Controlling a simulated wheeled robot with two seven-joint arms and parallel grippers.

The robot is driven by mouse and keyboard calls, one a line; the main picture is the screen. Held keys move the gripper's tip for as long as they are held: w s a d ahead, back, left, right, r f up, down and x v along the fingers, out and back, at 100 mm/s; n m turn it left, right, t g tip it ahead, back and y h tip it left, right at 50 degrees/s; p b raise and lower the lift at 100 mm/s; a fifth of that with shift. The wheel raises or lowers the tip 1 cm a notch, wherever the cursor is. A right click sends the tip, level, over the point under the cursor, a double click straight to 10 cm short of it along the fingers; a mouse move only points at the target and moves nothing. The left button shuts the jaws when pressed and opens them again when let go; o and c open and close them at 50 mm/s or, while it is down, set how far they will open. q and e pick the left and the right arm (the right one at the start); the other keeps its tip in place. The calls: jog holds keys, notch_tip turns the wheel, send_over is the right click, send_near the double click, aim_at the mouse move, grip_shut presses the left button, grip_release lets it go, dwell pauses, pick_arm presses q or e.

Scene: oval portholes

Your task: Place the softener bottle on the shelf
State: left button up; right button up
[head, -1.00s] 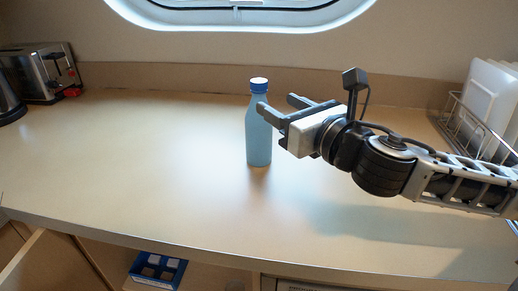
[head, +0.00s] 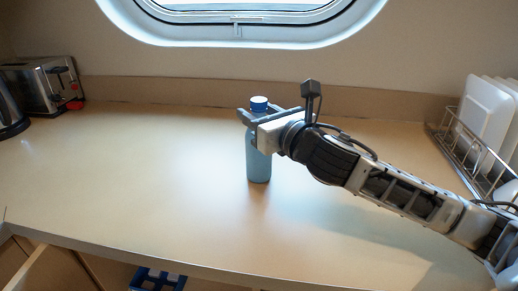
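My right gripper (head: 250,112) reaches in from the right at the bottle's upper part, just below the cap. One finger shows in front of the bottle. The other is mostly hidden, so I cannot tell if the fingers press on it. My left gripper is out of view. No shelf is clearly seen; an open space shows below the counter's front edge.
A toaster (head: 42,85) stands at the back left, beside part of a dark kettle (head: 10,108). A rack with white plates (head: 485,115) stands at the right. A blue divided container (head: 157,279) sits below the counter edge. The counter's left and middle are clear.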

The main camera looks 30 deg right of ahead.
grip_shut()
jog(key=shift+r, duration=0.1)
jog(key=shift+r, duration=0.1)
